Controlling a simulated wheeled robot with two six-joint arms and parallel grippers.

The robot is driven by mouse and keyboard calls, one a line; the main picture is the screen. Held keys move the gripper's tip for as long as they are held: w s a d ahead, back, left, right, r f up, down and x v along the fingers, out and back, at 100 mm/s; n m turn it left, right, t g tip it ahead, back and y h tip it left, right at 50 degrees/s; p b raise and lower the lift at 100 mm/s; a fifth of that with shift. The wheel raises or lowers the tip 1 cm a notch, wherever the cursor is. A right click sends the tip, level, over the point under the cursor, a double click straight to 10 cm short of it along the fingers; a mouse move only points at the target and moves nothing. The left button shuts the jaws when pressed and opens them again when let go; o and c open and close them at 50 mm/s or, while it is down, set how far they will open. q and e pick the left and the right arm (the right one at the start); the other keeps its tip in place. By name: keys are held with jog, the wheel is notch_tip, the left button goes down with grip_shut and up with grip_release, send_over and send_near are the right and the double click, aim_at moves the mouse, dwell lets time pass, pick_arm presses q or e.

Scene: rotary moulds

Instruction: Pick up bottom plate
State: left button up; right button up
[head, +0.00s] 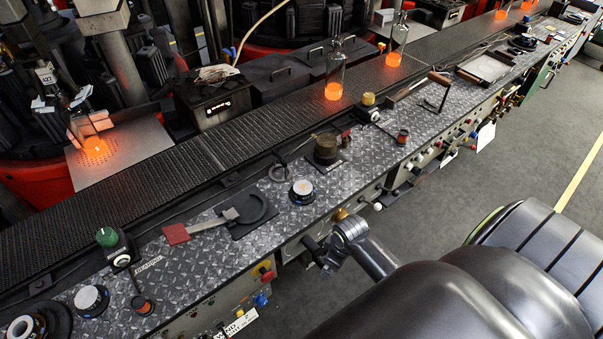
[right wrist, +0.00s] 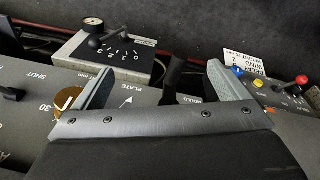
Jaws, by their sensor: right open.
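I cannot tell for certain which thing is the bottom plate. A dark round piece (head: 252,207) lies on a black square pad on the bench, with a flat grey bar running left to a red block (head: 176,234). My right gripper (head: 322,249) is at the bench's front edge, to the right of and below that piece. In the right wrist view its two fingers (right wrist: 165,88) are apart over the front panel, with a dark lever (right wrist: 172,74) showing between them. A "PLATE" label is beside the left finger. Nothing is held. My left gripper is out of view.
The diamond-plate bench (head: 285,226) carries several knobs and discs, including a green knob (head: 107,237) and a brown round block (head: 326,148). A conveyor (head: 150,192) with glowing bottles (head: 334,80) runs behind. A dial box (right wrist: 105,60) stands beyond my right fingers.

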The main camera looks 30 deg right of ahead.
jog(key=w+a+r+n+p, duration=0.1)
jog(key=w+r+n+p, duration=0.25)
jog(key=r, duration=1.45)
pick_arm(q)
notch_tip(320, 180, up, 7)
jog(key=p, duration=0.2)
pick_arm(e)
notch_tip(320, 180, up, 12)
jog(key=n+g+y+b, duration=0.2)
jog(key=n, duration=0.7)
send_over(303, 187)
jog(key=d, duration=0.1)
jog(key=shift+m, duration=0.25)
jog(key=f+b, duration=0.6)
jog(key=f, duration=0.1)
jog(key=a+f+b, duration=0.1)
jog(key=f+b, duration=0.3)
jog(key=shift+w, duration=0.2)
jog(key=shift+s+d+f+b, duration=0.1)
jog(key=shift+s+f+b, duration=0.05)
jog(key=shift+f+b, duration=0.65)
notch_tip(303, 187, down, 3)
jog(key=shift+s+f, duration=0.1)
jog(key=shift+f, duration=0.05)
jog(key=c, duration=1.5)
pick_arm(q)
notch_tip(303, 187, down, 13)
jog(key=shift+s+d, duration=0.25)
pick_arm(e)
jog(key=shift+c, duration=0.8)
